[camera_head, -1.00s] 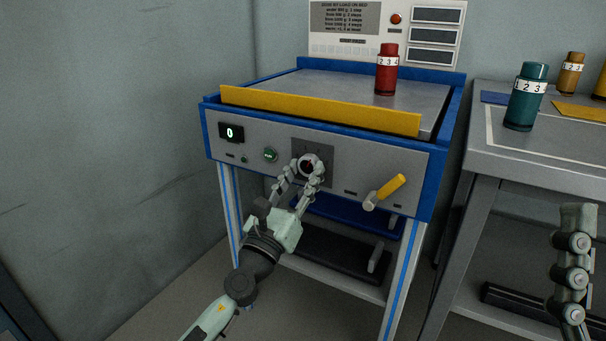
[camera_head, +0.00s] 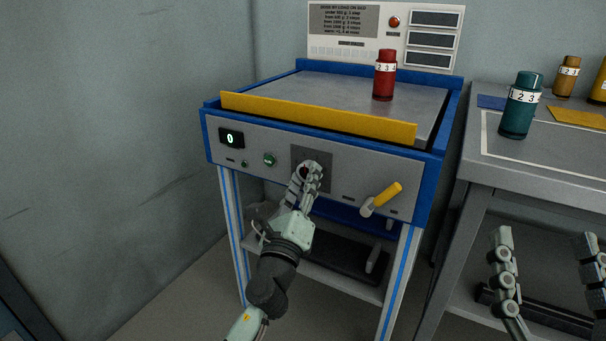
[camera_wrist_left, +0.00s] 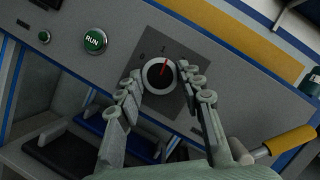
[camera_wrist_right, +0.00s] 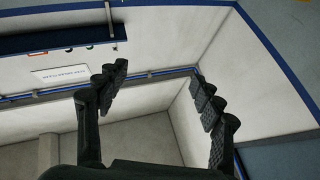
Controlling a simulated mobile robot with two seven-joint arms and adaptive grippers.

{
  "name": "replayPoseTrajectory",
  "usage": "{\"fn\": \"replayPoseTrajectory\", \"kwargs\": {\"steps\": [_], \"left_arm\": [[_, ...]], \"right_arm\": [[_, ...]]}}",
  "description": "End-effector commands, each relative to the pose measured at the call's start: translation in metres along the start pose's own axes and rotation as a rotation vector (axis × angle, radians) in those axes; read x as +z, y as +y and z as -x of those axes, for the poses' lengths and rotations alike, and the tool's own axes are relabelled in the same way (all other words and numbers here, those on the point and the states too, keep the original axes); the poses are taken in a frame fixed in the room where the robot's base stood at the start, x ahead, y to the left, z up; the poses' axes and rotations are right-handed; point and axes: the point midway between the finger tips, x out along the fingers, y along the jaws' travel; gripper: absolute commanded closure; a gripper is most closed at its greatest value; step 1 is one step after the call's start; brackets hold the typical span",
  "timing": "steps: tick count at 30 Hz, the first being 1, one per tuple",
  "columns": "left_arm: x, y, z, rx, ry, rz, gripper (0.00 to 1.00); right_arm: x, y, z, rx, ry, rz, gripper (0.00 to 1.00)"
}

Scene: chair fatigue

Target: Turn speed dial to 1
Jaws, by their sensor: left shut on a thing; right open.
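The speed dial (camera_wrist_left: 157,74) is a round dark knob with a pale rim and a red pointer line, on a dark square plate (camera_wrist_left: 148,43) on the machine's front panel. In the left wrist view the pointer points up and slightly right, near a small mark; the marks are too small to read surely. My left gripper (camera_head: 308,170) is shut on the dial, with a finger on each side of it (camera_wrist_left: 161,76). In the head view the fingers largely hide the dial. My right gripper (camera_head: 544,243) is open and empty in front of the right table, apart from everything (camera_wrist_right: 158,75).
The panel has a display (camera_head: 230,139) reading 0, a green RUN button (camera_head: 270,160) and a yellow-handled lever (camera_head: 385,197) right of the dial. A red bottle (camera_head: 384,77) stands on the machine top. A teal bottle (camera_head: 519,107) stands on the right table (camera_head: 510,155).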

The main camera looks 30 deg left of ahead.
Motion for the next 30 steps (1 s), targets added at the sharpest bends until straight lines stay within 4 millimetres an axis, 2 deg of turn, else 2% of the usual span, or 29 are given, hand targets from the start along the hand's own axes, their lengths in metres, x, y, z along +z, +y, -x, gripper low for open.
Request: {"fn": "replayPoseTrajectory", "kwargs": {"steps": [7, 12, 15, 21, 30], "left_arm": [[0.002, -0.003, -0.001, 0.068, 0.000, 0.163, 0.92], [0.001, -0.003, -0.001, 0.097, 0.000, 0.235, 0.92], [0.001, -0.003, -0.001, 0.108, 0.000, 0.261, 0.92], [0.001, -0.003, -0.001, 0.118, 0.000, 0.287, 0.92], [0.001, -0.003, 0.000, 0.119, 0.000, 0.290, 0.92]], "right_arm": [[0.026, -0.004, 0.004, -0.005, -0.198, -0.009, 0.33], [0.058, 0.009, 0.013, 0.013, -0.356, 0.024, 0.33], [0.070, 0.014, 0.018, 0.022, -0.418, 0.036, 0.33], [0.082, 0.019, 0.024, 0.030, -0.478, 0.047, 0.33], [0.084, 0.020, 0.025, 0.031, -0.484, 0.048, 0.33]]}}
